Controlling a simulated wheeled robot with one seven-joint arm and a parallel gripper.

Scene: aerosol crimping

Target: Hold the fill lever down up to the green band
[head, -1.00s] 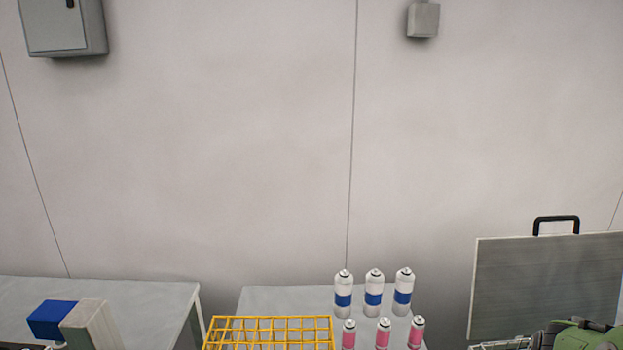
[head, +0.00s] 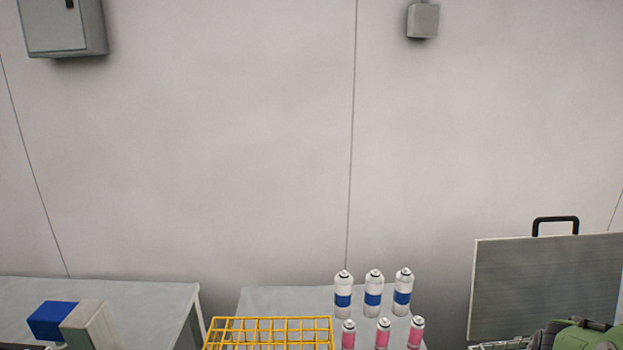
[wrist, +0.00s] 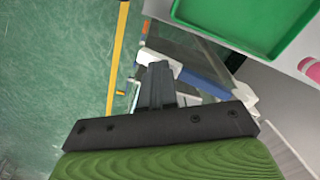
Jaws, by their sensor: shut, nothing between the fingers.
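My gripper (wrist: 158,70) shows in the wrist view with its two dark fingers together and nothing between them. Its tips are in front of a blue and white piece of equipment (wrist: 203,82); I cannot tell whether they touch it. I cannot make out the fill lever or its green band for certain in either view. My gripper is not visible in the head view.
The head view shows a blue and grey box-like unit (head: 88,325), a yellow wire rack (head: 268,320), several blue-banded cans (head: 373,292) and pink cans (head: 383,335). A grey panel (head: 540,285) stands right. The wrist view shows a green tray (wrist: 250,45).

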